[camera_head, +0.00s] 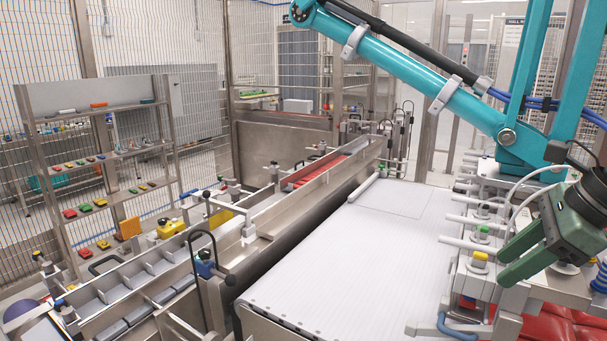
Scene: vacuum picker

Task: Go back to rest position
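My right gripper (508,266) is at the right edge of the head view. It is dark green, with its blocky fingers pointing down and to the left. It hangs in front of the metal fittings at the right side of the white conveyor. I see nothing clearly held in it, but the gap between its fingers is not clear. My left gripper is not in view.
A wide white conveyor (345,250) runs through the middle, its surface clear. A teal jointed arm (440,90) spans above it. A metal trough with grey compartments (165,265) lies to the left. Shelves (100,155) with small coloured parts stand behind it.

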